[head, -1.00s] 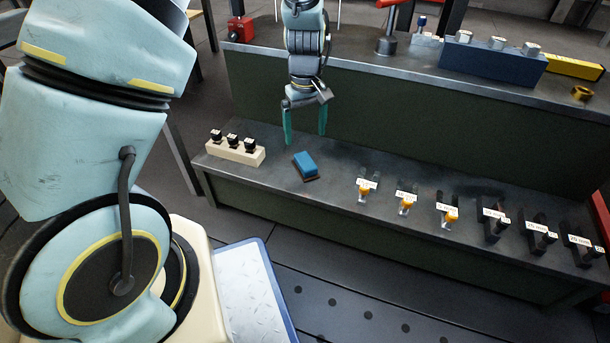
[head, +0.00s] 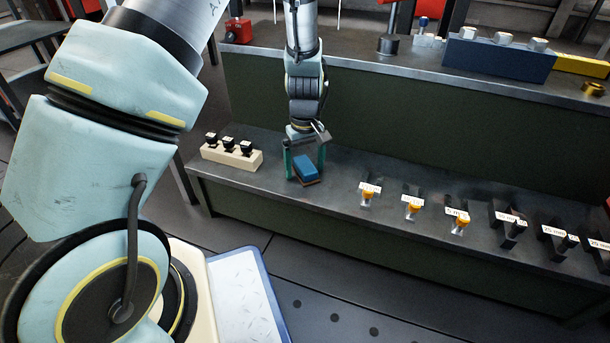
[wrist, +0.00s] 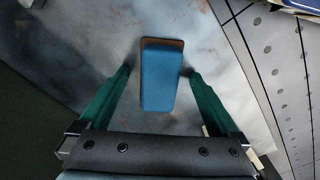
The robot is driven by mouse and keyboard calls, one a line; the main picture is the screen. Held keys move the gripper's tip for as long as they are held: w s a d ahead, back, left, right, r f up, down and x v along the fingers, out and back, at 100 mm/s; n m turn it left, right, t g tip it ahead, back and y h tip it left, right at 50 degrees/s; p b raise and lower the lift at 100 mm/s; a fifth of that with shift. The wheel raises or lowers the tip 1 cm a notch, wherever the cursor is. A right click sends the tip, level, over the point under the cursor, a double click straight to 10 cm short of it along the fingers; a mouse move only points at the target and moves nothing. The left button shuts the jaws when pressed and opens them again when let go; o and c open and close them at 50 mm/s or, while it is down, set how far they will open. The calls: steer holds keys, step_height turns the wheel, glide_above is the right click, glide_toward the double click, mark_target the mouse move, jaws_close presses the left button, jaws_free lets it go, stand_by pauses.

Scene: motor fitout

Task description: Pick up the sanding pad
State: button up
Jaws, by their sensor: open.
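The sanding pad (head: 307,169) is a blue block on a brown base. It lies on the lower metal shelf of the bench, right of a cream block with black knobs. My gripper (head: 304,167) is low over the shelf, pointing down, its two green fingers spread on either side of the pad. In the wrist view the pad (wrist: 161,75) sits between the fingertips of my gripper (wrist: 158,72), with a gap on both sides. Nothing is held.
The cream block (head: 232,155) stands close on the left. Several orange-knobbed holders (head: 411,209) and black labelled holders (head: 509,230) line the shelf to the right. The upper ledge (head: 370,72) rises behind, bearing a blue block (head: 498,58).

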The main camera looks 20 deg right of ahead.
mark_target(305, 164)
steer(key=shift+r, duration=0.1)
jaws_close()
stand_by(0.7)
step_height(305, 164, up, 10)
steer(key=p, duration=0.5)
steer(key=shift+p, duration=0.3)
